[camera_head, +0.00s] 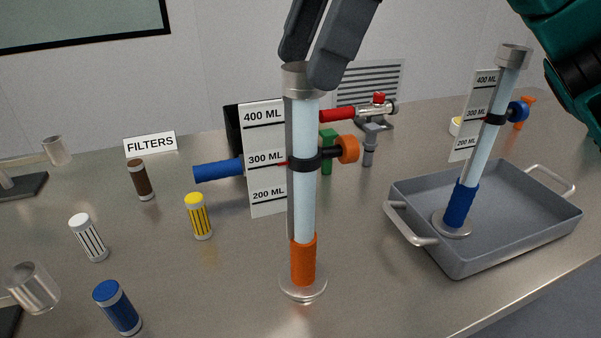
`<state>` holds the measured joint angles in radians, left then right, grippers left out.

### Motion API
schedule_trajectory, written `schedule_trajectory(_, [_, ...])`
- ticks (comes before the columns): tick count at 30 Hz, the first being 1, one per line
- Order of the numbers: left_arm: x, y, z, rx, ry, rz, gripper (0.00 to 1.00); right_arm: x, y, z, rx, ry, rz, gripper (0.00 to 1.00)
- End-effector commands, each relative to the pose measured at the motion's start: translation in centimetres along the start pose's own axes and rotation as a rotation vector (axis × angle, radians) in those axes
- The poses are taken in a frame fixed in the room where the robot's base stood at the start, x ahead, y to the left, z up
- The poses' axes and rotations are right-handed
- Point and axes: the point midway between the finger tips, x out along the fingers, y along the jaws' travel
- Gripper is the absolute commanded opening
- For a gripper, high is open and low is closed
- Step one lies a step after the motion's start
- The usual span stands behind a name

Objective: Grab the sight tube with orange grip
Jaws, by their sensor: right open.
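The sight tube with the orange grip (303,262) stands upright on a round metal base in the middle of the counter. It has a pale tube, a metal cap, a black collar with an orange knob and a scale plate behind it. My right gripper (307,68) is open at the top of this tube. One dark finger is at the left of the cap, the other overlaps its right side; I cannot tell if they touch. A second sight tube with a blue grip (461,204) stands tilted in the grey tray (489,261). My left gripper is out of view.
Brown (140,180), yellow (199,216), white (88,237) and blue (117,308) filters stand at left by a FILTERS sign (150,144). Behind the tube are a blue handle (218,170) and a red-handled valve (376,108). The counter's front centre is clear.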

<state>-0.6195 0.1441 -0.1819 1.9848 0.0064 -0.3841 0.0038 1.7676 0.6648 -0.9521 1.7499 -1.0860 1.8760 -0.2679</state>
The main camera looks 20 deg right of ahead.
Motion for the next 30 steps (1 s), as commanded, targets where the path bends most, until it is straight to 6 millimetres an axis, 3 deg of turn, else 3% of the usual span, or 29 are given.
schedule_trajectory(5, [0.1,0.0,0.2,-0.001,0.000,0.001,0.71,1.4,0.0,-0.2,0.001,0.001,0.001,0.74])
schedule_trajectory(13, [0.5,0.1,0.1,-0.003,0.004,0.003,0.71,5.2,0.2,-0.6,0.000,0.001,0.002,0.74])
schedule_trajectory(23, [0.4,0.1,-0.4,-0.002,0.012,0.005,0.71,5.8,0.2,-0.5,0.000,-0.001,0.000,0.74])
schedule_trajectory(30, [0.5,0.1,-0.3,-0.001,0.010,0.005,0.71,5.8,0.2,-0.5,0.000,-0.001,0.000,0.51])
